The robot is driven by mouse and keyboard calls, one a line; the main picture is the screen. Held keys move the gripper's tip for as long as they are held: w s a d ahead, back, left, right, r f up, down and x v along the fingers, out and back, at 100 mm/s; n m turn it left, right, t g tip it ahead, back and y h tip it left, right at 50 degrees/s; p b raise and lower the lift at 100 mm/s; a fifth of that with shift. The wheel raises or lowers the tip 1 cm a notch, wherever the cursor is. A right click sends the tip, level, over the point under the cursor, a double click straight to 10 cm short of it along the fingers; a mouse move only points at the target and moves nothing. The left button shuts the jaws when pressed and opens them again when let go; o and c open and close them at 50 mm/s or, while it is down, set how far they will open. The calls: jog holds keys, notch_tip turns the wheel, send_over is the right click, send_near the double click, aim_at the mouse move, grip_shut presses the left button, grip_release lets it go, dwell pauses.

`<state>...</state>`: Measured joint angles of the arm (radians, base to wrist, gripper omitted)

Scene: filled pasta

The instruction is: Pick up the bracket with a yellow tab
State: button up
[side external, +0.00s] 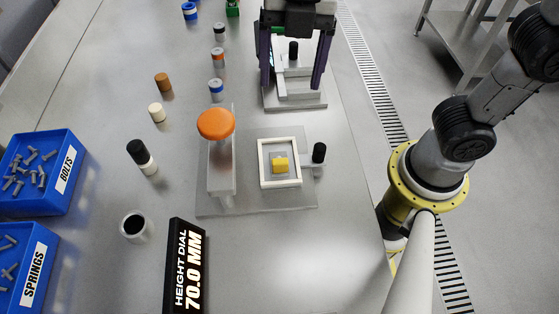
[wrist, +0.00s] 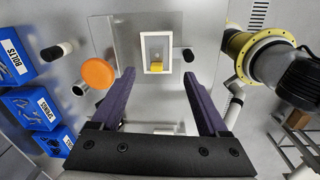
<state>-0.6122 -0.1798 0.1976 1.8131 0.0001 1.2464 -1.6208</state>
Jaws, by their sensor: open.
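A small yellow block-like tab (side external: 280,165) sits inside a white square frame (side external: 262,173) on a clear plate (side external: 245,205). Whether a bracket lies under the yellow part is too small to tell. In the wrist view the yellow tab (wrist: 156,67) shows at the near inner edge of the white frame (wrist: 144,50). My gripper (side external: 293,86) is open and empty, at the top of the side view, apart from the frame. In the wrist view the fingertips (wrist: 159,76) stand on either side of the frame's near end in the picture.
An orange knob (side external: 216,124) on a clear stand rises left of the frame. A black knob (side external: 319,152) stands to its right. A grey stepped fixture (side external: 295,101) shows below my gripper. A height sign (side external: 186,270), blue bins (side external: 40,170) and several small cylinders lie left and front.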

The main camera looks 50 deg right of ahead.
jog(key=s+a+f+n, duration=0.1)
jog(key=s+a+f, duration=0.1)
jog(key=a+f, duration=0.15)
send_over(280, 159)
jog(key=shift+g, duration=0.3)
jog(key=f, duration=0.7)
jog(key=shift+d, duration=0.3)
jog(key=shift+a+f, duration=0.2)
jog(key=shift+f, duration=1.2)
jog(key=shift+a+f, duration=0.15)
jog(key=shift+f, duration=1.2)
grip_shut()
